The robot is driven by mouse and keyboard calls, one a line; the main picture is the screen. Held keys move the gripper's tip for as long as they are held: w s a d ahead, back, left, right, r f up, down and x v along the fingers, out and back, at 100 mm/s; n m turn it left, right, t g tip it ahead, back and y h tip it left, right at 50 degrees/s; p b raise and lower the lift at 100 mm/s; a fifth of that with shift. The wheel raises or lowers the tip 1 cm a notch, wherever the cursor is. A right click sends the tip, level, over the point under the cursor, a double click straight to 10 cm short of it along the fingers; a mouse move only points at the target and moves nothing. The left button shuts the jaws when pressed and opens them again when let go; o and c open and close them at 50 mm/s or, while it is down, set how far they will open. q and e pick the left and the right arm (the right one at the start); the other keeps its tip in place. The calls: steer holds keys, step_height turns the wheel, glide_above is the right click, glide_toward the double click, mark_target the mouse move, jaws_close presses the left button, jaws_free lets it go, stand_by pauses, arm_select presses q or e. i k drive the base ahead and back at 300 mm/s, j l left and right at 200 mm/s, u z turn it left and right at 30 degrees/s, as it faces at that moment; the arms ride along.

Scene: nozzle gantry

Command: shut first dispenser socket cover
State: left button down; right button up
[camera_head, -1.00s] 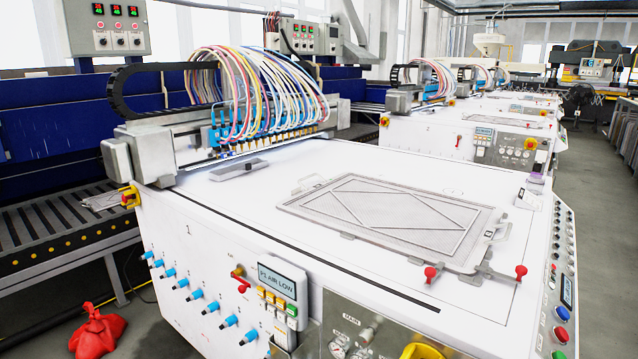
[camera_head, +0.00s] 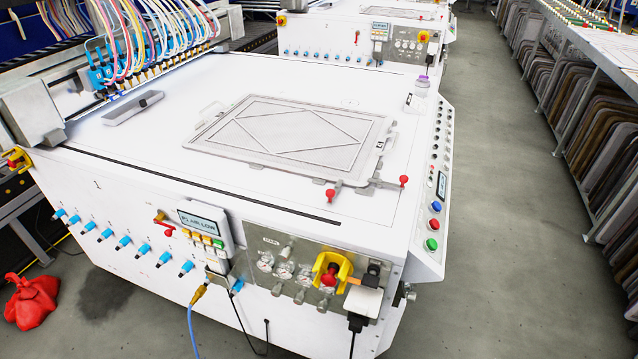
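The nearest white machine (camera_head: 150,217) fills the middle of the view and has a nozzle gantry at its upper left. At the right end of its front metal panel (camera_head: 283,262), a white squarish part (camera_head: 363,301) sits below a dark fitting (camera_head: 376,270). It may be a socket cover; I cannot tell whether it is open. A black plug and cable (camera_head: 356,323) hang below it. A blue cable with a brass-coloured connector (camera_head: 199,294) hangs below the display box (camera_head: 204,224). Neither of my grippers is in view.
A yellow-guarded red knob (camera_head: 330,274) sits left of the white part. A framed screen (camera_head: 290,135) lies on the machine top. A red sack (camera_head: 31,300) lies on the floor at left. Grey floor (camera_head: 510,250) is clear between the machine and the racks (camera_head: 588,125) at right.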

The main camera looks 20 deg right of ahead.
mark_target(364, 301)
steer(key=l+z, duration=0.2)
steer(key=z, duration=0.5)
